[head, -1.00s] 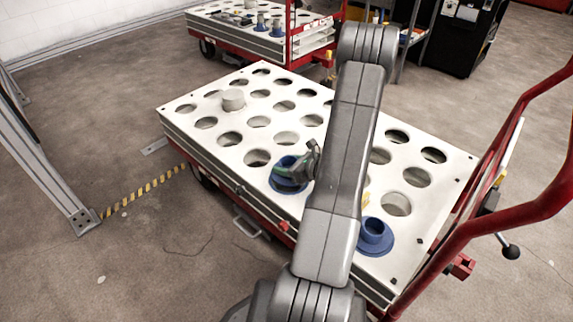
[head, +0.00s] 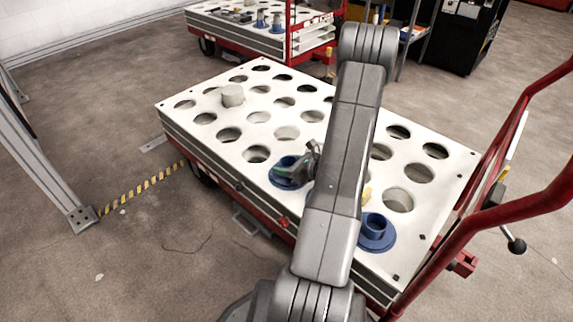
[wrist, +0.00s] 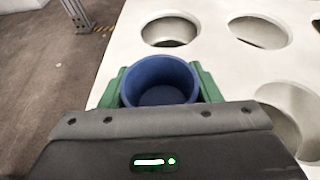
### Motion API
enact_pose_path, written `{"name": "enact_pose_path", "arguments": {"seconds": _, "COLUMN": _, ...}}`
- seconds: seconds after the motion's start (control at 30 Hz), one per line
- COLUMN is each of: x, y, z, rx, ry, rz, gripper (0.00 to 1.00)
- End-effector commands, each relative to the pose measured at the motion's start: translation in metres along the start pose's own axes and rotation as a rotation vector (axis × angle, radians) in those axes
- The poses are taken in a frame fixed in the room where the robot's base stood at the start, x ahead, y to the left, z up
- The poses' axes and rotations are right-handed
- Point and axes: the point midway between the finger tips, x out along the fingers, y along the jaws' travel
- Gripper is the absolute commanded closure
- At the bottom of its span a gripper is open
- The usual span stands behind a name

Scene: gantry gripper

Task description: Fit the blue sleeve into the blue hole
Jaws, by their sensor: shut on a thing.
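My gripper (head: 296,169) is at the near edge of the white board (head: 217,160), its green fingers closed on the blue sleeve (head: 287,161). In the wrist view the sleeve (wrist: 160,80) is upright between the green fingers, its open top facing me. A blue ring (head: 283,183) lies at the board around the held sleeve's lower part; I cannot tell whether it is the sleeve's flange or a rim round a hole. Another blue sleeve (head: 374,224) stands upright on a wide blue ring, right of my arm. The fingers hide the held sleeve's lower part.
The board has rows of round open holes. A pale cylinder (head: 232,95) stands at its far left. Red cart rails (head: 500,210) rise on the right. A second cart (head: 262,45) with blue and grey parts stands behind. Part of the board is hidden by my arm.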

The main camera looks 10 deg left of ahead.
Motion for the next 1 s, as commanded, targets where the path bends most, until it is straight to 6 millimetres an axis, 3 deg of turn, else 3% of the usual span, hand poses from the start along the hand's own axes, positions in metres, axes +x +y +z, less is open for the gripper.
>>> {"name": "enact_pose_path", "arguments": {"seconds": 0.37, "x": 0.004, "y": 0.0, "z": -0.009, "rx": 0.0, "ry": -0.001, "rz": 0.0, "gripper": 0.72}}
{"name": "enact_pose_path", "arguments": {"seconds": 0.4, "x": 0.004, "y": 0.0, "z": -0.009, "rx": -0.001, "ry": -0.001, "rz": 0.0, "gripper": 0.39}}
{"name": "enact_pose_path", "arguments": {"seconds": 0.5, "x": 0.004, "y": 0.0, "z": -0.008, "rx": 0.0, "ry": -0.001, "rz": 0.0, "gripper": 0.2}}
{"name": "enact_pose_path", "arguments": {"seconds": 0.53, "x": 0.004, "y": 0.0, "z": -0.008, "rx": 0.0, "ry": -0.001, "rz": 0.0, "gripper": 0.18}}
{"name": "enact_pose_path", "arguments": {"seconds": 0.83, "x": 0.003, "y": 0.0, "z": -0.006, "rx": 0.0, "ry": 0.0, "rz": 0.0, "gripper": 0.18}}
{"name": "enact_pose_path", "arguments": {"seconds": 1.0, "x": -0.006, "y": -0.001, "z": 0.016, "rx": -0.003, "ry": -0.001, "rz": -0.002, "gripper": 0.18}}
